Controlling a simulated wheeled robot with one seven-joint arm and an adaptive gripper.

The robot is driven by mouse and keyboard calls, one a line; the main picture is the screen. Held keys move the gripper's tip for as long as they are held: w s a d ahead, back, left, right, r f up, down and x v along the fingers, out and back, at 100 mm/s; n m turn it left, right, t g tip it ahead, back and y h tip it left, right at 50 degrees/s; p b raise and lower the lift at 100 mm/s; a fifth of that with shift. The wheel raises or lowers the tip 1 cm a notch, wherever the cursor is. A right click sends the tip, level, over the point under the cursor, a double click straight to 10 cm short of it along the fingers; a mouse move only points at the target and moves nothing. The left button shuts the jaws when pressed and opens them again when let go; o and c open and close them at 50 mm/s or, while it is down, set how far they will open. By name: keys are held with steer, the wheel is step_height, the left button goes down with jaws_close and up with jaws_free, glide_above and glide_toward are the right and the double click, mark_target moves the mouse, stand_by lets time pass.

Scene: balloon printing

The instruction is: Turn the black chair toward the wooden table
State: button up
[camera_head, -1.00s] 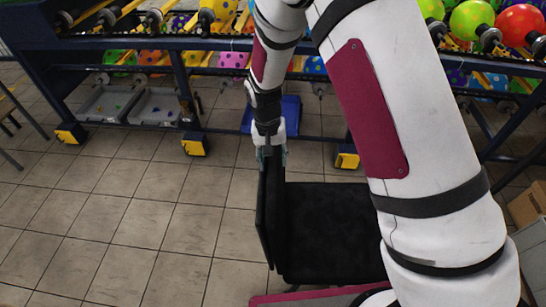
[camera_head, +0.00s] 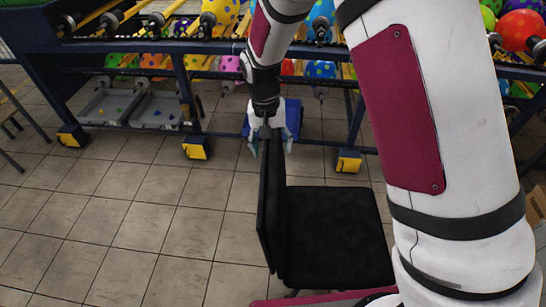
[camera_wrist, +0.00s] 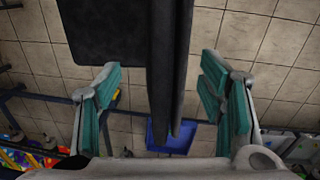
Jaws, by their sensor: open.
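The black chair (camera_head: 335,235) stands on the tiled floor in the lower middle of the head view. Its backrest (camera_head: 270,205) is on the left side, seen nearly edge-on, and the seat extends to the right. My gripper (camera_head: 271,146) is at the backrest's top edge with its fingers spread. In the wrist view the backrest (camera_wrist: 170,60) lies between my open fingers (camera_wrist: 163,105), with visible gaps on both sides. A table-like piece with thin grey legs (camera_head: 28,122) shows at the far left edge; I cannot tell if it is the wooden table.
A dark blue rack (camera_head: 180,85) with colourful balloons runs across the back, on yellow feet. A blue bin (camera_head: 292,118) is behind my gripper. Grey trays (camera_head: 155,110) sit low on the rack. Floor (camera_head: 120,230) left of the chair is clear. A cardboard box (camera_head: 537,208) is at right.

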steer(key=shift+a+r, duration=0.2)
steer(key=shift+r, duration=2.25)
steer(key=s+d+r+t, duration=0.1)
steer(key=s+d+r, duration=0.2)
steer(key=r, duration=0.3)
steer(key=s+d+r+t+y, duration=0.1)
steer(key=s+d+r, duration=0.2)
steer(key=r, duration=0.2)
steer(key=s+d+r+t, duration=0.1)
steer(key=s+d+r, duration=0.3)
steer(key=r, duration=0.2)
steer(key=s+d+r+t, duration=0.1)
steer(key=s+d+r, duration=0.1)
steer(key=s, duration=0.5)
steer(key=s+d+r+n+t, duration=0.1)
steer(key=s+d+r, duration=0.2)
steer(key=s, duration=0.5)
steer(key=shift+d+t, duration=0.3)
steer(key=shift+d, duration=0.05)
